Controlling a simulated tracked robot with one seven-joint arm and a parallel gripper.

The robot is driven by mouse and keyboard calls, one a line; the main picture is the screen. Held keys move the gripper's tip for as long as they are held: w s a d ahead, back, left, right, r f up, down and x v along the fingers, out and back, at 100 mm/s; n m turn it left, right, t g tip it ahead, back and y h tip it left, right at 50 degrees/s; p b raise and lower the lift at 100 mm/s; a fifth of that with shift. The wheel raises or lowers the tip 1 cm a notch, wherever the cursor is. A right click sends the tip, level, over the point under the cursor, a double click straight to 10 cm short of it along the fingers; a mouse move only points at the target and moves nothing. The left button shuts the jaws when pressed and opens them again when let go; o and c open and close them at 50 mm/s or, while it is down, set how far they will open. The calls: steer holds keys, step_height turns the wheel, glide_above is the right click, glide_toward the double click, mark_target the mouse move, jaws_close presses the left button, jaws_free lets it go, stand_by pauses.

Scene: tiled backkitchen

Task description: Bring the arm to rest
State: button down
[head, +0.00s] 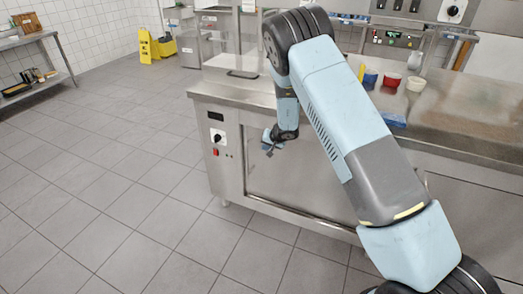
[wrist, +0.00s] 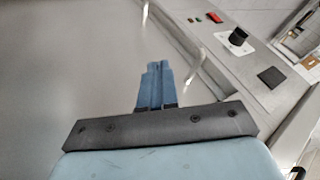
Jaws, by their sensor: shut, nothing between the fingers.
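My arm reaches up and over in the head view, its light blue and dark grey links crossing the steel counter. My gripper (head: 269,150) hangs in front of the counter's cabinet front, below the top edge. In the wrist view the two blue fingers (wrist: 155,85) lie together, shut and empty. The fingers point toward the steel cabinet panel (wrist: 70,60); any contact cannot be told.
The steel counter (head: 250,92) carries a red bowl (head: 392,79), a white cup (head: 416,84) and a blue item (head: 393,120). A yellow floor sign (head: 145,46) stands at the back. A shelf rack (head: 35,50) is far left. The tiled floor at left is clear.

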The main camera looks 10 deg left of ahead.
steer(key=s+d+r+y, duration=0.1)
steer(key=s+d+r, duration=0.35)
steer(key=r, duration=0.65)
steer(key=s+d+r+n+g, duration=0.1)
steer(key=s+d+r, duration=0.4)
steer(key=r, duration=0.7)
steer(key=s+d+r+y, duration=0.1)
steer(key=s+d+r, duration=0.2)
steer(key=s+r, duration=0.55)
steer(key=s+d+r+h, duration=0.2)
steer(key=s+d+r, duration=0.2)
steer(key=s, duration=0.5)
steer(key=s+d+r+t+h, duration=0.1)
steer(key=s+d+r, duration=0.3)
steer(key=s+d, duration=0.5)
steer(key=s+d+r+m+h, duration=0.1)
steer(key=s+d+r+h, duration=0.3)
steer(key=s, duration=0.6)
steer(key=shift+s+d+r, duration=0.2)
steer(key=shift+d+r, duration=0.05)
steer(key=shift+d, duration=0.9)
steer(key=shift+s, duration=0.15)
